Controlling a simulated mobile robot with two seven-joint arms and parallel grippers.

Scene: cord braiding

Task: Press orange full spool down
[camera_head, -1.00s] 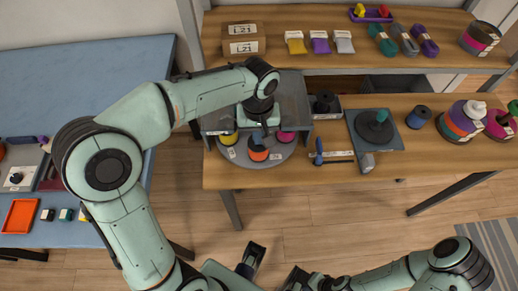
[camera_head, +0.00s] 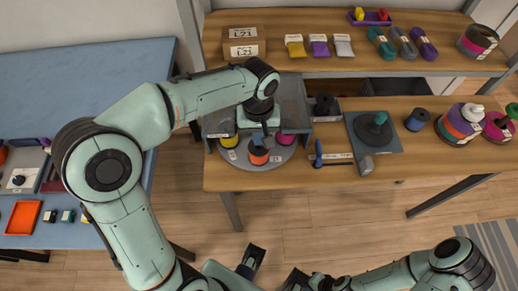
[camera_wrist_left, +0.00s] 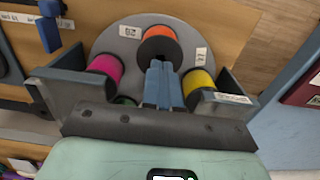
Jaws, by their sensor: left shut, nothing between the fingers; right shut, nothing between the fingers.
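The orange full spool (camera_head: 258,157) stands on a round grey turntable (camera_head: 230,155) at the front of the dark holder. It also shows in the left wrist view (camera_wrist_left: 159,46), with a dark hub in its middle. My left gripper (camera_head: 260,136) is shut and empty, over the rear side of the orange spool. In the left wrist view its blue fingertips (camera_wrist_left: 158,68) are close to the spool's edge; I cannot tell whether they touch. My right gripper (camera_head: 295,278) is shut at the bottom of the head view, away from the table.
A yellow spool (camera_wrist_left: 197,84) and a magenta spool (camera_wrist_left: 107,69) flank the orange one. The holder's side walls (camera_wrist_left: 222,99) stand close by. A blue-handled tool (camera_head: 319,155) and a grey plate with a dark green disc (camera_head: 376,130) lie to the right.

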